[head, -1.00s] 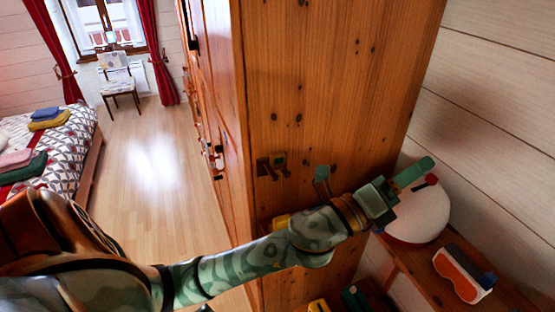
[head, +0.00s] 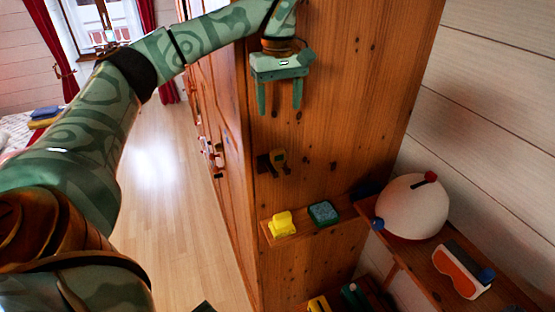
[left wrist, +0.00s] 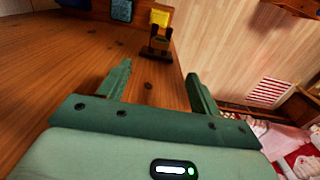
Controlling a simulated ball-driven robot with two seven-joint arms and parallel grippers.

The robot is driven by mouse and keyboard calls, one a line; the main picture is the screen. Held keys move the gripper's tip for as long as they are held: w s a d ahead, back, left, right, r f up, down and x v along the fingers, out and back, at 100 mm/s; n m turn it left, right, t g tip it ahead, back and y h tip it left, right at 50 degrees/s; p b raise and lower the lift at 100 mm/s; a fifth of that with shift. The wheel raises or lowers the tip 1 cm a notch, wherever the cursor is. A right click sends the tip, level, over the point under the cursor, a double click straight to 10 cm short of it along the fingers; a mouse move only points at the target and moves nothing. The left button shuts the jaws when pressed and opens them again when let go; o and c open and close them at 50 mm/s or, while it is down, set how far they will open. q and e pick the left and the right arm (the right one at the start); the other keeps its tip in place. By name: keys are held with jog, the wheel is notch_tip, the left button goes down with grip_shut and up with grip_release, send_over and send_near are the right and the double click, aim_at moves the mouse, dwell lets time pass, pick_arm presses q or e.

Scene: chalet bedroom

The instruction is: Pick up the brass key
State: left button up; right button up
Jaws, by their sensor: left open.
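A small dark hook rack (head: 265,166) is fixed to the side of the wooden wardrobe. A small brass-coloured piece (head: 279,157), which looks like the key, hangs on it; its shape is too small to make out clearly. The rack also shows in the left wrist view (left wrist: 157,52), beyond the fingertips. My left gripper (head: 280,108) is open and empty, above the rack in the head view, with its fingers pointing down towards it. The left wrist view shows its two fingers (left wrist: 157,72) spread apart with nothing between them. My right gripper is not in view.
Below the rack, a small shelf (head: 297,231) holds a yellow object (head: 283,223) and a teal block (head: 323,213). A white dome (head: 412,208) and an orange-and-white object (head: 462,271) sit on a bench at right. Floor left of the wardrobe (head: 340,90) is clear.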

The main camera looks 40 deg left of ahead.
aim_at(279, 151)
pick_arm(q)
notch_tip(279, 151, down, 10)
jog(key=shift+a+f, duration=0.15)
jog(key=shift+f, duration=0.1)
jog(key=shift+f+p, duration=0.6)
jog(key=shift+f, duration=2.15)
jog(key=c, duration=1.1)
